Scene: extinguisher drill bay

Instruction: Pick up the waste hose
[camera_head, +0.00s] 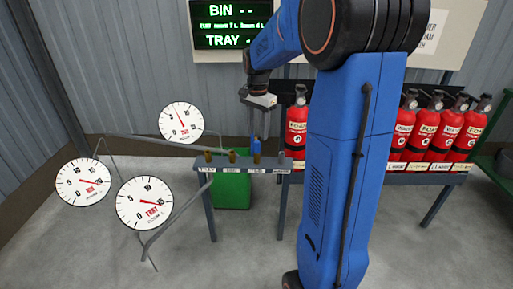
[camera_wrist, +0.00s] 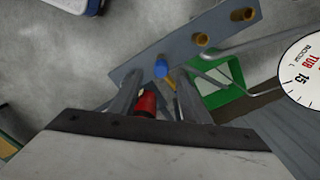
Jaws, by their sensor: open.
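A narrow grey rack (camera_head: 243,167) holds several upright fittings, with small labels on its front edge. The labels are too blurred to tell surely which marks the waste hose. Two brass fittings (camera_head: 208,156) stand at its left. A blue piece shows around the third place, and as a blue round top (camera_wrist: 161,68) in the wrist view. My gripper (camera_head: 260,103) is above and behind the rack's right half, jaws down. In the wrist view its open jaws (camera_wrist: 157,88) straddle a view of the blue top. Whether they reach around it, I cannot tell.
Three dial gauges (camera_head: 145,204) with grey pipes are at the left. Red extinguishers (camera_head: 428,130) line a bench at the right. A red object (camera_wrist: 147,103) shows between my jaws. Grey floor is open in front.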

